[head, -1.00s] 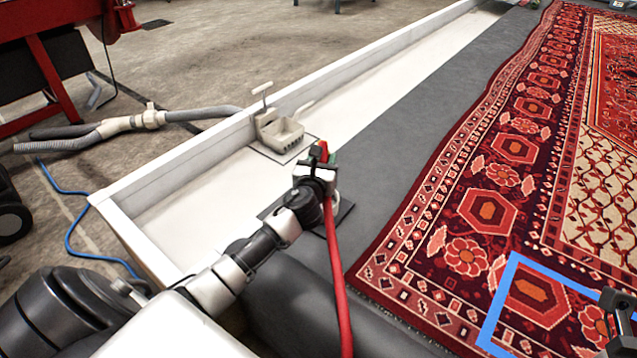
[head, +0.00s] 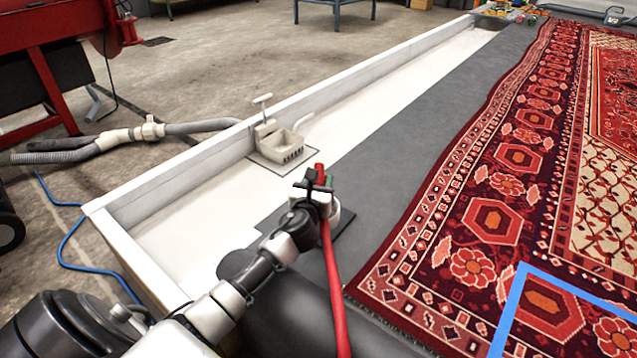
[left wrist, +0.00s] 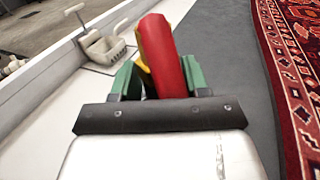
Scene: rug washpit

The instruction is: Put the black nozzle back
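The red hose (head: 334,290) hangs from the gripper toward the bottom of the head view. A white rounded holder (head: 333,212) on a dark square plate (head: 345,228) sits just below and behind the gripper, partly hidden by it. I cannot make out a black nozzle apart from the dark gripper parts. My right gripper is out of view.
A cream tool with a basket-like head (head: 279,145) stands on another plate in the trough (head: 180,210). A patterned red rug (head: 490,215) lies to the right, beyond a grey strip (head: 420,130). Grey hoses (head: 100,145) lie on the floor at left.

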